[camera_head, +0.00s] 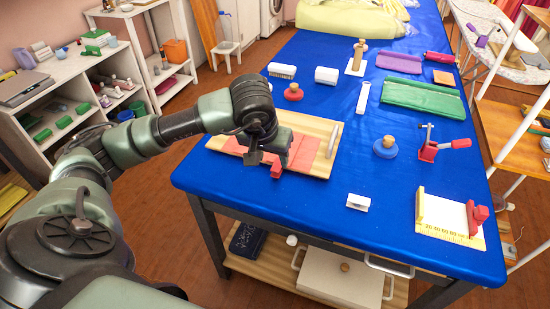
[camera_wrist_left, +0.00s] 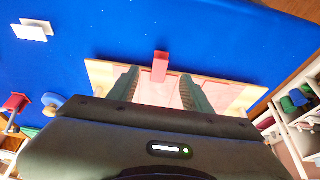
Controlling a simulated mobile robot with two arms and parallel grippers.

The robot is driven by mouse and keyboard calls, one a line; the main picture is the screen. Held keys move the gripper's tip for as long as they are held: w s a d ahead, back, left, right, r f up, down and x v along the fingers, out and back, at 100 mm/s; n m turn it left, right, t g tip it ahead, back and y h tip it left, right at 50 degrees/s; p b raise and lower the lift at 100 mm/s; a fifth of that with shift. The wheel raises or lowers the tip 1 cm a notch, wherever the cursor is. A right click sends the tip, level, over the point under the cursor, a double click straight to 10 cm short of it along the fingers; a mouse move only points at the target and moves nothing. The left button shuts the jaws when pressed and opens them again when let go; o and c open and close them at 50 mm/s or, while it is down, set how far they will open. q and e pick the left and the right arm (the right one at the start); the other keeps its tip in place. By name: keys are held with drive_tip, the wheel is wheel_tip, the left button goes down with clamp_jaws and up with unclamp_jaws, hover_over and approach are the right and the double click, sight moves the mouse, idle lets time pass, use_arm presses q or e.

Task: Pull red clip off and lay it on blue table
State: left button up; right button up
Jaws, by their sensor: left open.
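The red clip (camera_head: 277,170) sits at the near edge of a wooden board (camera_head: 317,130) on the blue table (camera_head: 385,230). Pink-red cloth (camera_head: 302,150) lies on the board. My left gripper (camera_head: 264,160) is over the cloth, close to the clip, and partly hides the board. In the left wrist view, its two fingers (camera_wrist_left: 160,75) are apart. The clip (camera_wrist_left: 160,66) shows between and just beyond the fingertips, and I cannot tell whether they touch it. My right gripper is not in view.
A small white block (camera_head: 358,202) lies on the table right of the board. A blue round piece (camera_head: 385,148), a red clamp (camera_head: 430,150) and a white board with a ruler strip (camera_head: 447,218) are farther right. The table's near middle is bare.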

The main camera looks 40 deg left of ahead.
sight(276, 169)
use_arm(q)
drive_tip(key=x, duration=0.7)
drive_tip(key=shift+f+p, duration=0.15)
drive_tip(key=shift+p, duration=0.15)
drive_tip(key=c, duration=1)
clamp_jaws()
